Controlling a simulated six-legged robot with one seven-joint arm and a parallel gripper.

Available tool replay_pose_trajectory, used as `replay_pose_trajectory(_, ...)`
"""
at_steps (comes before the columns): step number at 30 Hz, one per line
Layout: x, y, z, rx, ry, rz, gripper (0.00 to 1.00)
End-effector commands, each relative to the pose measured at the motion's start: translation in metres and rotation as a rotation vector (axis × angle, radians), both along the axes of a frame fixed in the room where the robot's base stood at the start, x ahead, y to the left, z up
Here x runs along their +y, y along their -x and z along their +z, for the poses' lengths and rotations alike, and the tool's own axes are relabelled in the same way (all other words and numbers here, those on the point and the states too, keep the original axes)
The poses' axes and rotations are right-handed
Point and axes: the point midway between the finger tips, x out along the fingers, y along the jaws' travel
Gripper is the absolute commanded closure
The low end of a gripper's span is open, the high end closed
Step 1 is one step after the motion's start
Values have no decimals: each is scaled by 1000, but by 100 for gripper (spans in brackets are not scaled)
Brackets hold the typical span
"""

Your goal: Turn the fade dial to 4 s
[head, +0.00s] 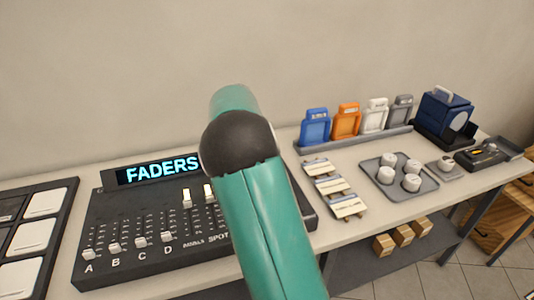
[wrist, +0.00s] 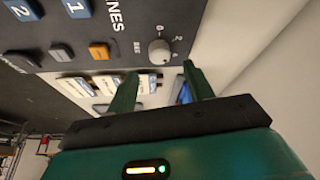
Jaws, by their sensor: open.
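The fade dial (wrist: 159,52) is a round pale knob on the dark console panel in the wrist view. Small marks sit around it, too small to read surely, and I cannot tell its setting. My gripper (wrist: 160,68) is open, with one green finger on each side of the dial in the picture. The fingertips look short of the knob, and I cannot tell how far. Nothing is between the fingers. In the head view my green arm covers the dial and gripper; the console (head: 85,262) shows with its FADERS display (head: 158,170).
Near the dial are an orange button (wrist: 98,51), a grey button (wrist: 62,52) and blue buttons (wrist: 77,8). Labelled strips (head: 333,188), a tray of white knobs (head: 431,187) and a rack of coloured cards (head: 346,121) stand right of the console.

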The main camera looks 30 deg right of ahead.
Motion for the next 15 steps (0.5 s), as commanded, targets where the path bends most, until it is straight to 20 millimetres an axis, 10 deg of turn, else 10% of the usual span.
replay_pose_trajectory(15, 31, 0, 75, 0, 1, 0, 48)
